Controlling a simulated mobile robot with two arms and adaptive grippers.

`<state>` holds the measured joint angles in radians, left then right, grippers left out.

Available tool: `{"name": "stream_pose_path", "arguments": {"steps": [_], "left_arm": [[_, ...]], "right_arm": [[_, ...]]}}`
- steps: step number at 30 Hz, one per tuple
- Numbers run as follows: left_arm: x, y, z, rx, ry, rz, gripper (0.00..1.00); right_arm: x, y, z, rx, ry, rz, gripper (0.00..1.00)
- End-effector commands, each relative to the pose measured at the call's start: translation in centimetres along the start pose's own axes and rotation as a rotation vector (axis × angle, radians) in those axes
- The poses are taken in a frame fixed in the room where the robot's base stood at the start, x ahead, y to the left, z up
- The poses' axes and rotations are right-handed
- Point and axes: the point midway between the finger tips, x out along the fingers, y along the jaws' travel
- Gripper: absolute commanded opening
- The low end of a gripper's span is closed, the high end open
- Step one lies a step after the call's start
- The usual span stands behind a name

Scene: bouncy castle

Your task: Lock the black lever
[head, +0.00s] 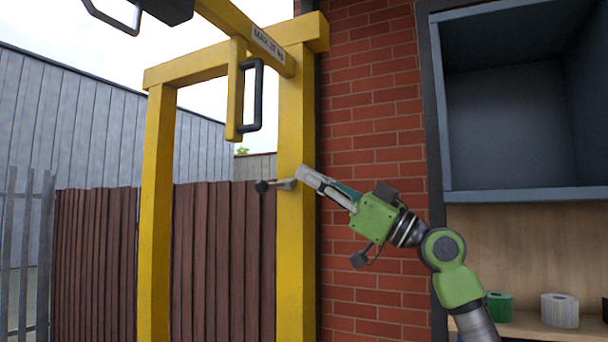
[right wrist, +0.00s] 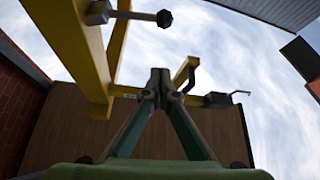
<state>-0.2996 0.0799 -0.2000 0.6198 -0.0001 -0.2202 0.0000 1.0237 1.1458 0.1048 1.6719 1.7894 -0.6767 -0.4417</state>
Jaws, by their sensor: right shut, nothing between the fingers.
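The black lever (head: 263,186) has a round black knob on a short grey arm. It sticks out to the left from the yellow post (head: 297,120), roughly level. It also shows at the top of the right wrist view (right wrist: 164,18). My right gripper (head: 301,172) is shut and empty, its tips in front of the post close to the lever's base. In the right wrist view its closed fingertips (right wrist: 159,78) lie below the lever in the picture, apart from it. I cannot tell whether they touch the post. My left gripper is not in view.
A yellow bar with a black handle (head: 257,95) hangs from the sloping yellow beam (head: 230,18) above the lever. A brick wall (head: 375,110) and a blue-grey shelf opening (head: 510,120) stand to the right. A brown fence (head: 220,250) is behind the frame.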

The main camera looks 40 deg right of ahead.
Motion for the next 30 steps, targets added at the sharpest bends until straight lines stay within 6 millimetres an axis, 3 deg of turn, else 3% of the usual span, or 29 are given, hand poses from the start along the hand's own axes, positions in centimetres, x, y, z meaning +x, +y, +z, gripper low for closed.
{"name": "stream_pose_path", "arguments": {"steps": [1,13,15,21,30], "left_arm": [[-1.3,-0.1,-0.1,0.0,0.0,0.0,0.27],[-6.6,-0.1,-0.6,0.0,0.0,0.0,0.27],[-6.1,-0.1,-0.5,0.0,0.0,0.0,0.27],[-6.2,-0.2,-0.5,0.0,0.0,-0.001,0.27],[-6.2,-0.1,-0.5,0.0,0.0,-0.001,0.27]], "right_arm": [[1.2,0.1,-0.6,0.001,-0.001,-0.002,0.0],[8.4,0.1,-0.7,0.001,0.001,-0.001,0.0],[8.0,0.0,1.0,0.003,-0.006,0.0,0.0],[7.2,0.0,2.9,0.002,-0.003,-0.001,0.0],[6.8,0.0,3.8,0.001,0.0,0.0,0.0]]}}
